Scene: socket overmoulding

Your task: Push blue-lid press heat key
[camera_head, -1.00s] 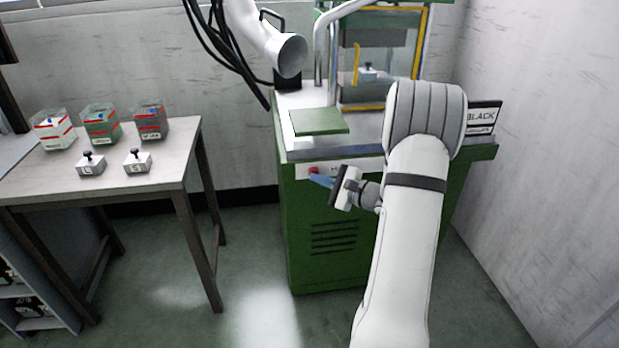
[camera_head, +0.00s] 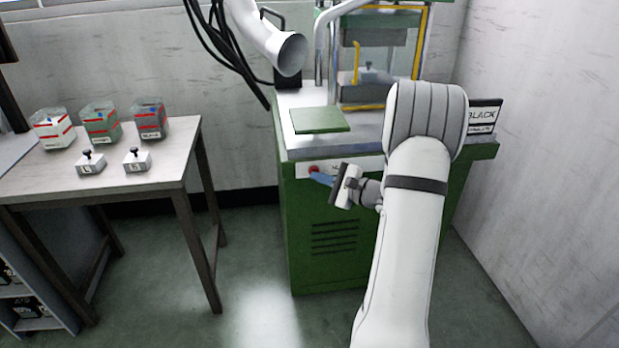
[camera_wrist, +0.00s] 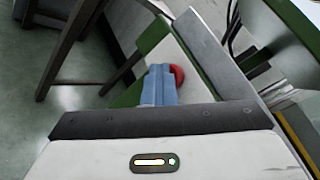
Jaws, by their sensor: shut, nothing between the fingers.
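The green press (camera_head: 330,235) stands ahead with a pale control strip on its upper front, partly hidden by my gripper. A red button (camera_head: 313,170) sits on the left part of that strip. It also shows in the wrist view (camera_wrist: 178,76), just beyond the blue fingertips. My gripper (camera_head: 318,179) is shut and empty, its blue fingers pointing at the strip close to the red button. In the wrist view the fingertips (camera_wrist: 160,72) overlap the button's left side; I cannot tell whether they touch it. No key marked heat can be made out.
A green plate (camera_head: 319,120) lies on the press top, beside the yellow-edged press opening (camera_head: 365,106). A sign reading BLACK (camera_head: 484,117) stands at right. The table (camera_head: 140,188) at left holds several clear-topped bins and two small blocks. A white duct hangs above.

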